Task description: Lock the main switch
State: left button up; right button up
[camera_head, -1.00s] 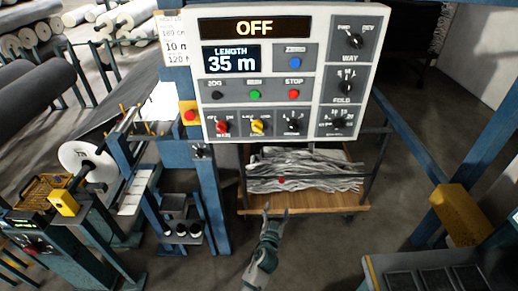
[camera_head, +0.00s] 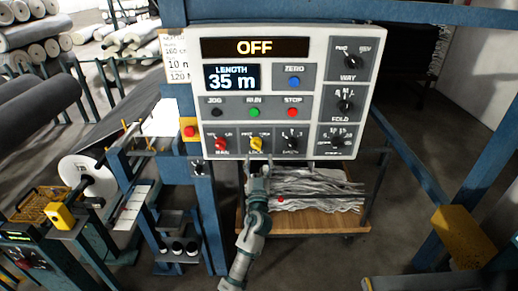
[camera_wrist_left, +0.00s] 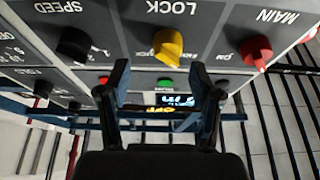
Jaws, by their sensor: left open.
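The control panel (camera_head: 300,65) shows OFF on its top display. The red MAIN knob (camera_head: 221,144) sits at its lower left, with the yellow LOCK knob (camera_head: 256,143) just to the right. My left gripper (camera_head: 258,162) is just below the LOCK knob, fingers pointing up at the panel. In the left wrist view the panel appears upside down. There my left gripper (camera_wrist_left: 168,82) is open and empty, with the yellow LOCK knob (camera_wrist_left: 167,45) between and beyond its fingers. The red MAIN knob (camera_wrist_left: 256,52) is to the right. My right gripper is not in view.
A black knob (camera_head: 291,142) sits right of LOCK; in the wrist view it is labelled SPEED (camera_wrist_left: 73,44). A red and yellow button (camera_head: 190,132) is at the panel's left edge. A wooden cart (camera_head: 300,220) with grey cloth stands behind my arm. A blue post (camera_head: 208,225) stands left.

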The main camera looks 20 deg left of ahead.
aim_at(257, 149)
pick_arm(q)
jog(key=w+a, duration=0.1)
jog(key=w+a+r, duration=0.1)
jog(key=w, duration=0.1)
jog(key=w+a, duration=0.1)
jog(key=shift+w+r, duration=0.2)
jog(key=shift+d+r, duration=0.15)
jog(key=shift+d, duration=0.45)
jog(key=shift+c, duration=0.2)
jog(key=shift+d, duration=0.1)
jog(key=c, duration=0.4)
jog(key=shift+s, duration=0.15)
jog(key=c, duration=0.7)
jog(key=shift+a, duration=0.45)
